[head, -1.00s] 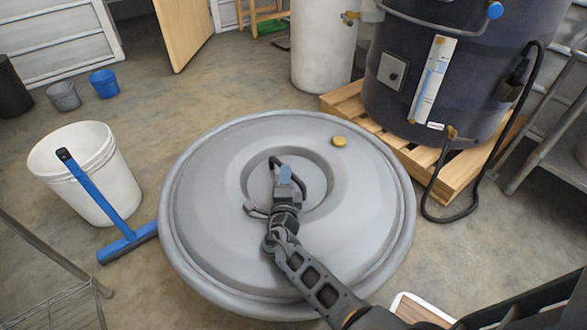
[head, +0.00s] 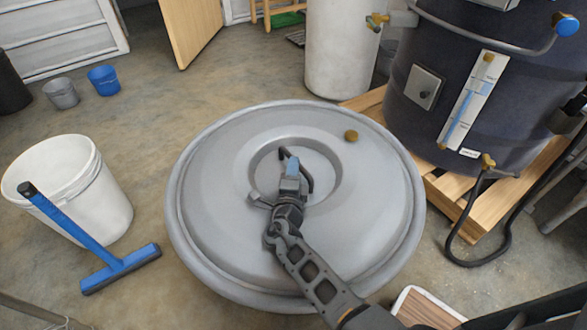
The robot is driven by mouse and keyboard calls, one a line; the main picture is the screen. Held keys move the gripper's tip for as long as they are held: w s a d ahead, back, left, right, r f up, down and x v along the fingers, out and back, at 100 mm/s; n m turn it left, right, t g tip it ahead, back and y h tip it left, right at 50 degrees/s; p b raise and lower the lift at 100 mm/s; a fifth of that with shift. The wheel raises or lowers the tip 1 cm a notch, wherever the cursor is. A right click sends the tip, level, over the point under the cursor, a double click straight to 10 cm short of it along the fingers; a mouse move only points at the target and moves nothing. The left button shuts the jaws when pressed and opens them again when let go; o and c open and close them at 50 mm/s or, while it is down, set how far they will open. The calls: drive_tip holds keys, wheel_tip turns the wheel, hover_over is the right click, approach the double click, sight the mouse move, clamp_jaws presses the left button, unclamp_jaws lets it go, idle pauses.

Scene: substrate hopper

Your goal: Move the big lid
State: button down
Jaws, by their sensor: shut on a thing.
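The big lid (head: 225,220) is a round grey disc with a raised rim and a recessed centre, in the middle of the head view. A small brass-coloured knob or cap (head: 351,136) sits near its far right edge. My gripper (head: 287,172) is over the recess, shut on the lid's dark handle (head: 308,178). My arm reaches in from the lower right across the lid. The lid hides the floor beneath it, so I cannot tell exactly how high it is.
A dark drum (head: 440,90) stands on a wooden pallet (head: 470,205) at the right, close to the lid. A white bucket (head: 95,185) and blue squeegee (head: 125,268) are at the left. A white cylinder (head: 342,50) stands behind. Open floor (head: 200,95) lies behind left.

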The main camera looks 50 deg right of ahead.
drive_tip(key=shift+f+b, duration=0.75)
drive_tip(key=shift+f, duration=0.2)
drive_tip(key=shift+f+b, duration=0.7)
drive_tip(key=shift+b, duration=0.25)
drive_tip(key=c, duration=1)
unclamp_jaws()
drive_tip(key=shift+a+f, duration=0.1)
drive_tip(key=shift+f, duration=0.1)
drive_tip(key=shift+r+p+v, duration=0.15)
drive_tip(key=shift+p+v, duration=0.45)
drive_tip(key=shift+v, duration=0.15)
drive_tip(key=shift+r+p+v, duration=0.15)
drive_tip(key=shift+p+v, duration=0.4)
drive_tip(key=shift+v, duration=0.2)
drive_tip(key=p+v, duration=0.1)
drive_tip(key=v, duration=0.1)
drive_tip(key=shift+s+a+p, duration=0.15)
drive_tip(key=shift+a+p, duration=0.1)
drive_tip(key=shift+p, duration=0.1)
drive_tip(key=shift+p+v, duration=0.4)
drive_tip(key=shift+v, duration=0.7)
